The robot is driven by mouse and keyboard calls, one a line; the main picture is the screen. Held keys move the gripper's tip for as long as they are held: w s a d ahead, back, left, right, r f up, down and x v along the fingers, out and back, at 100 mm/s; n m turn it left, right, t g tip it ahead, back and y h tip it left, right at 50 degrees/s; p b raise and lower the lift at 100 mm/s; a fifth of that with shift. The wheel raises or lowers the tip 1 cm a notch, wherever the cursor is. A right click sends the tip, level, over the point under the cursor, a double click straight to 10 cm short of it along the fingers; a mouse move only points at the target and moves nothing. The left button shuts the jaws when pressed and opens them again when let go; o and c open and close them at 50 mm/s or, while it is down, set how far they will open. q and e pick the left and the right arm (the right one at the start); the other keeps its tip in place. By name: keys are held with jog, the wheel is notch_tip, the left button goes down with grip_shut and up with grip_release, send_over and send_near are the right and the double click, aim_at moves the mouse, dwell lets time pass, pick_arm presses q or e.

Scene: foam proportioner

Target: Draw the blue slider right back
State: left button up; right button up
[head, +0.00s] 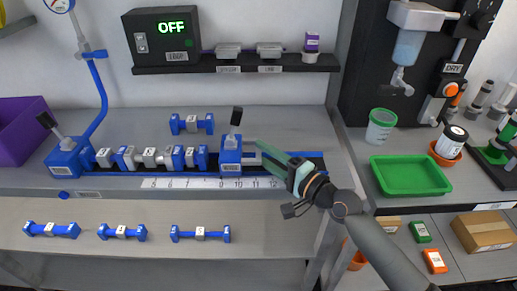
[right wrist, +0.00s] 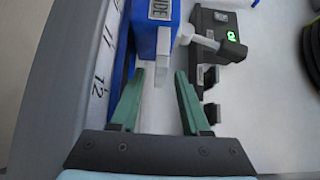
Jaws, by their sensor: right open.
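The blue slider (head: 231,152) sits on the rail at the middle of the bench, behind the white number scale (head: 215,183), near the 9. A lever with a black handle (head: 236,117) rises from its top. In the right wrist view its labelled blue body (right wrist: 145,28) is at the top, with a pale tab (right wrist: 162,72) sticking out towards me. My right gripper (head: 262,150) is just right of the slider. Its green fingers (right wrist: 160,88) are open, with the tab's end between or just beyond their tips; contact is not clear. My left gripper is not in view.
A row of blue and white fittings (head: 150,157) lies left of the slider, ending at a blue block with a lever (head: 67,155). A loose fitting (head: 192,123) lies behind. A black box reading OFF (head: 167,36) stands on the shelf. A green tray (head: 410,175) is at right.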

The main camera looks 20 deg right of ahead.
jog(key=shift+x, duration=1.2)
jog(key=shift+c, duration=0.3)
grip_shut()
